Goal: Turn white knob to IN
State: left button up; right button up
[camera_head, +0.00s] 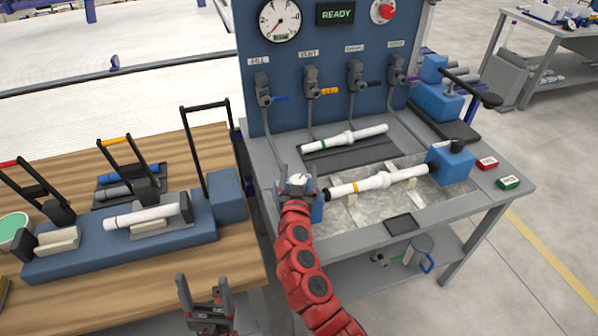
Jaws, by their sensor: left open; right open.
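A small white piece, which may be the white knob (299,177), shows at the blue clamp block (317,208) at the left end of the grey basin. My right gripper (296,181), on the red arm, is right at it with its jaws open; whether they touch it I cannot tell. The gripper hides most of the piece and part of the block. No IN mark is readable. My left gripper (205,287) is open and empty at the bottom, in front of the wooden table.
A white pipe with an orange band (381,181) lies across the basin to another blue block (452,163). A second white pipe (344,138) lies behind it. The blue panel (335,60) carries a gauge, a READY display and several valves. A wooden table (150,265) stands left.

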grip_shut()
jog(key=m+h+b, duration=0.1)
jog(key=h+b, duration=0.1)
jog(key=b, duration=0.3)
jog(key=m+g+h+b, duration=0.1)
jog(key=m+h+b, duration=0.1)
jog(key=b, duration=0.4)
jog(key=d+m+h+b, duration=0.1)
jog(key=h+b, duration=0.1)
jog(key=b, duration=0.3)
jog(key=shift+s+f+g+h, duration=0.15)
jog(key=shift+g+h, duration=0.15)
jog(key=shift+g, duration=0.1)
jog(key=shift+r+m+h+b, duration=0.25)
jog(key=shift+m+h+b, duration=0.05)
jog(key=shift+m+b, duration=0.15)
jog(key=shift+d, duration=0.1)
grip_release()
